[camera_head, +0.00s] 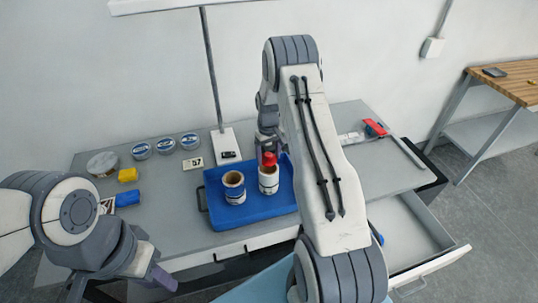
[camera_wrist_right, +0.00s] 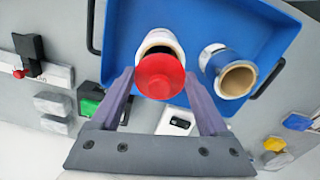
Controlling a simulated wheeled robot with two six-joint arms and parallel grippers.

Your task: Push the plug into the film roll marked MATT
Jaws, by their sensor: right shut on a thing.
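The red plug (camera_head: 269,159) is between the fingers of my right gripper (camera_wrist_right: 160,80) and shows as a red disc in the right wrist view (camera_wrist_right: 161,77). It is at the mouth of a white film roll (camera_head: 268,183) standing in the blue tray. In the right wrist view the plug covers part of this roll's (camera_wrist_right: 160,42) dark opening; I cannot tell how far it is inside. A second roll (camera_head: 234,190), with a blue band and open brown core, stands to the left. No MATT marking is readable. My left gripper (camera_head: 160,277) is low at the front left, away from the rolls.
The blue tray (camera_head: 222,216) has dark handles. Several round tins (camera_head: 165,145), a yellow block (camera_head: 128,175) and a number card (camera_head: 193,163) lie left of it. A lamp-like stand (camera_head: 224,143) rises behind. A drawer (camera_head: 430,258) stands open at right.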

